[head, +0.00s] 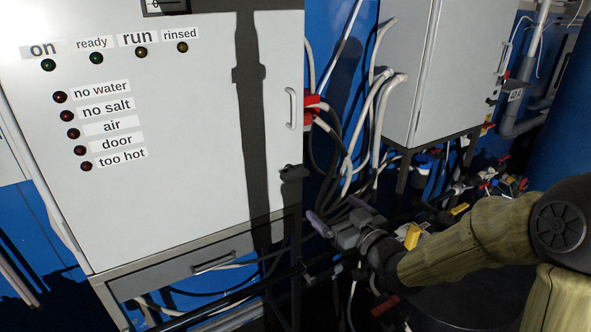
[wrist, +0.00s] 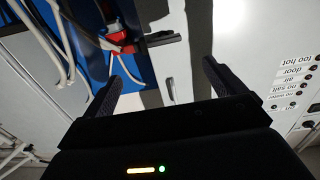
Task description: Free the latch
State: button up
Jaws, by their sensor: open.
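The latch (head: 291,171) is a small dark piece at the right edge of the white cabinet door (head: 180,150), below the door's grey pull handle (head: 291,108). In the wrist view, which is turned over, the dark latch (wrist: 163,39) shows beyond the fingertips, with the handle (wrist: 171,88) between the fingers. My gripper (head: 338,212) is open and empty, below and to the right of the latch in the head view. In the wrist view its two fingers (wrist: 160,62) stand wide apart, and neither appears to touch the latch.
A grey drawer (head: 205,262) sits under the door. White and black hoses (head: 360,120) and a red part (head: 312,108) are right of the cabinet. A second grey cabinet (head: 425,70) stands further right. Pipes and valves (head: 480,185) run low behind my arm.

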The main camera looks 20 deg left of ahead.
aim_at(298, 176)
jog(key=shift+s+a+r+y, duration=0.1)
jog(key=shift+a+r+y, duration=0.1)
jog(key=shift+r+y, duration=0.1)
jog(key=p+x, duration=0.6)
jog(key=x, duration=1)
jog(key=shift+r, duration=0.1)
jog(key=shift+w+a+p, duration=0.35)
jog(key=shift+w+a, duration=0.15)
jog(key=shift+a, duration=0.05)
jog(key=c, duration=1)
